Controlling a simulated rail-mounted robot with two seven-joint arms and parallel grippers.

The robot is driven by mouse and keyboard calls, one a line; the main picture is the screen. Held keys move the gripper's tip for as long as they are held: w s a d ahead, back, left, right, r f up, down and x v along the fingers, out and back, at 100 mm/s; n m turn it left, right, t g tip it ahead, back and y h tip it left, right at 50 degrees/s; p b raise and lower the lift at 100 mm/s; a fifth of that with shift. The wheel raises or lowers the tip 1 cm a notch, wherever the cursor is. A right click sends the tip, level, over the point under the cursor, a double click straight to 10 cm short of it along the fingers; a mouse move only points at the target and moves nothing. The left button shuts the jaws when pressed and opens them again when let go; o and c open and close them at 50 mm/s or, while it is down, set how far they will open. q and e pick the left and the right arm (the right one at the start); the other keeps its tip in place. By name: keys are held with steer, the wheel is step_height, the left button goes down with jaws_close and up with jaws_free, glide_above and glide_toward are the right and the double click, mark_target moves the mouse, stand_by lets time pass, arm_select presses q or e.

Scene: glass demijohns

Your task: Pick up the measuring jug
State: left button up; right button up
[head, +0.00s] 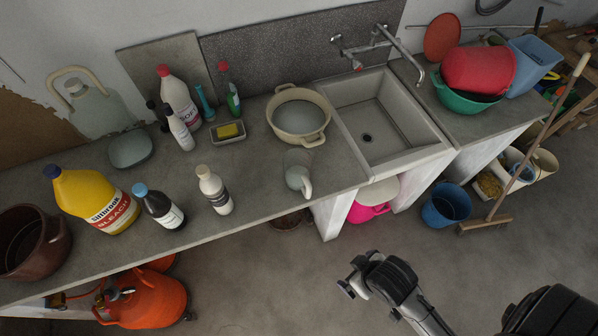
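What looks like the measuring jug (296,170) is a clear, see-through vessel with a pale curved handle at its lower right. It stands on the grey worktop (258,199) near the front edge, just in front of the cream two-handled pot. Its markings are too small to make out. My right gripper (347,281) is over the floor in front of the worktop, below and right of the jug and well apart from it. Nothing shows in it, but its finger gap is unclear. My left gripper is not in view.
The cream pot (298,115) stands behind the jug, and a white bottle (214,190) to its left. The sink (380,118) is to the right. A dark bottle (158,207) and yellow bleach jug (94,200) stand further left. A broom (530,150) leans at right.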

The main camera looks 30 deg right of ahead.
stand_by(0.3)
steer(key=c, duration=0.9)
